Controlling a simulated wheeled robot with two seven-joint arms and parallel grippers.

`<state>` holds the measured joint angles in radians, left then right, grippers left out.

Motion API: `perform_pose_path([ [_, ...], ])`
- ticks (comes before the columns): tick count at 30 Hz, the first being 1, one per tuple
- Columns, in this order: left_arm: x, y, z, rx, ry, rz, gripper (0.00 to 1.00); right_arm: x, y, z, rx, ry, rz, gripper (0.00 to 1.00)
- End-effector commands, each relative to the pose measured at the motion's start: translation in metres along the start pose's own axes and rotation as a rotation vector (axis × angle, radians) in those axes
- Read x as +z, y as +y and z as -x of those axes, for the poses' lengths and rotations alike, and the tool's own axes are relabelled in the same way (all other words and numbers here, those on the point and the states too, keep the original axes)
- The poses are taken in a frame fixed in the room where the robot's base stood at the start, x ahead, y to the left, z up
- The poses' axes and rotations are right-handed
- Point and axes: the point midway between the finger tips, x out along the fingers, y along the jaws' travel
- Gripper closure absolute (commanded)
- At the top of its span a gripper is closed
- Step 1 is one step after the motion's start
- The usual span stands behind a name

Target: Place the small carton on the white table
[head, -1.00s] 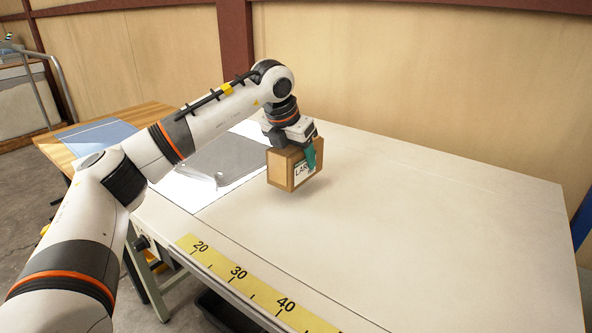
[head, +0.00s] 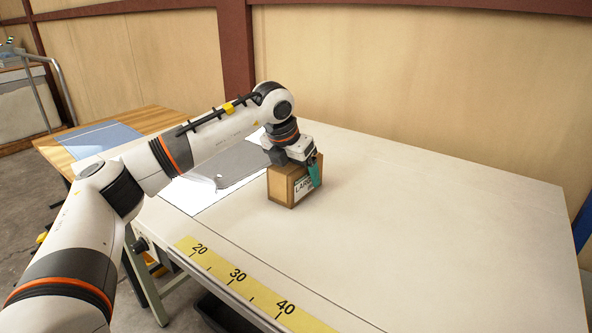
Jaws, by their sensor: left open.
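The small carton (head: 281,188) is a brown box with a white label that reads "LAR..." on its right face. It stands upright on the white table (head: 420,220), left of the table's middle. My left gripper (head: 296,166) is directly above the carton, pointing down, with a teal finger pad (head: 315,172) over the carton's right side. The jaws are open around the carton's top; the far finger is hidden. My right gripper is not in view.
A grey sheet (head: 225,155) on a white sheet lies left of the carton. A yellow ruler strip (head: 237,275) runs along the table's front edge. A wooden table (head: 150,117) with a blue sheet stands at the left. The table's right side is clear.

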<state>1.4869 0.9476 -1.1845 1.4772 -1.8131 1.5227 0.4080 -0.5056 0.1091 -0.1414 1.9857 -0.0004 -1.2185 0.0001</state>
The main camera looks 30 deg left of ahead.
Motion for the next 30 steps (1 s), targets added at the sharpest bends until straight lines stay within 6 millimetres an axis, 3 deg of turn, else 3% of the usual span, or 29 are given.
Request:
perform_pose_path([
  [5, -0.002, 0.0, 0.009, 0.001, 0.002, 0.0, 0.15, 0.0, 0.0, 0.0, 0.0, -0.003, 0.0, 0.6],
  [15, -0.002, 0.0, 0.08, 0.001, 0.004, -0.001, 0.15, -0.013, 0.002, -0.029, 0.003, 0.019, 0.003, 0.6],
  [21, -0.002, 0.0, 0.111, 0.0, 0.002, 0.0, 0.15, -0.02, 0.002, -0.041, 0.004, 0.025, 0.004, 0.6],
  [30, -0.001, 0.0, 0.122, 0.0, 0.0, 0.0, 0.15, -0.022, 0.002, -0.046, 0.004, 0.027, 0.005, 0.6],
])
